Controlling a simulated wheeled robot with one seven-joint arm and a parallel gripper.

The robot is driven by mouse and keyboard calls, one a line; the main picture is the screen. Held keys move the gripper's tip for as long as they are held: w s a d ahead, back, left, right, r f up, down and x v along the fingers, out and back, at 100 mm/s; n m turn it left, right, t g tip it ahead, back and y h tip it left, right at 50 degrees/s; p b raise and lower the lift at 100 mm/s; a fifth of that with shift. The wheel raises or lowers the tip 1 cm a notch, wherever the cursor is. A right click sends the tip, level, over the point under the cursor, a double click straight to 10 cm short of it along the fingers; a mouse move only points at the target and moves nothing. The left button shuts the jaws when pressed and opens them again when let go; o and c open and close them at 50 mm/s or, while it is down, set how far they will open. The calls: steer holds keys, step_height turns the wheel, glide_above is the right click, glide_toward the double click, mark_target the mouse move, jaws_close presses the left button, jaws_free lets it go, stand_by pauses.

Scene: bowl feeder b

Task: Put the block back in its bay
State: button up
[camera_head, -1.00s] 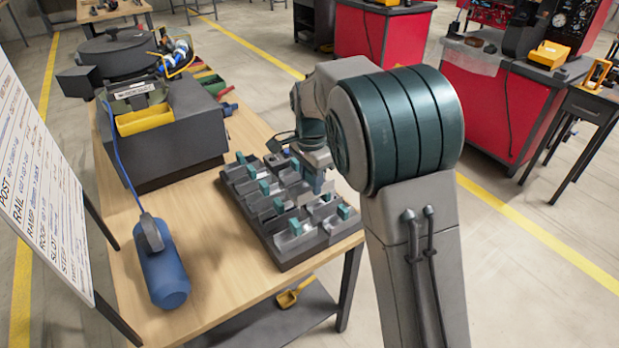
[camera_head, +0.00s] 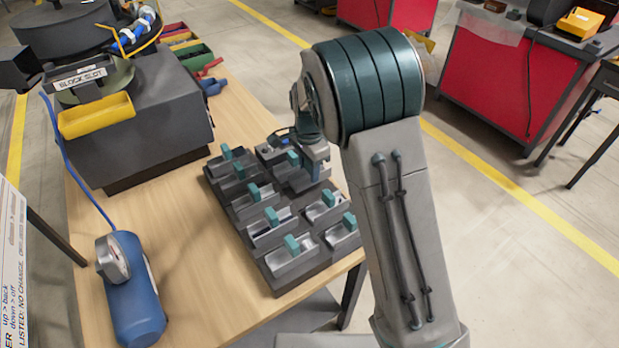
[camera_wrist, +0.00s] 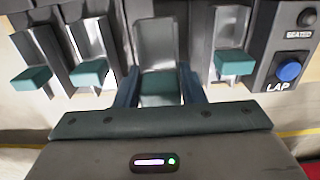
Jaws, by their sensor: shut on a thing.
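In the wrist view, the blue fingers of my gripper (camera_wrist: 159,88) are closed on either side of a teal block (camera_wrist: 160,90). A pale metal channel (camera_wrist: 155,42) lies directly beyond the block; I cannot tell whether the two are joined or how deeply it is seated. In the head view, my gripper (camera_head: 311,178) is low over the right far side of the dark bay fixture (camera_head: 275,286), and the arm hides part of it. Several other bays hold teal pieces, such as one at the near edge (camera_head: 291,244).
The wrist view shows a blue LAP button (camera_wrist: 289,71) and a dark SEATED lamp (camera_wrist: 307,17) to the right. The feeder (camera_head: 140,145) with a yellow tray (camera_head: 96,116) stands left of the fixture. A blue cylinder (camera_head: 136,300) is at the near left. Bare wood (camera_head: 195,225) lies between.

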mark_target(309, 172)
steer(key=shift+f, duration=1.9)
steer(key=shift+f, duration=0.15)
steer(key=o, duration=1.2)
steer(key=shift+o, duration=0.2)
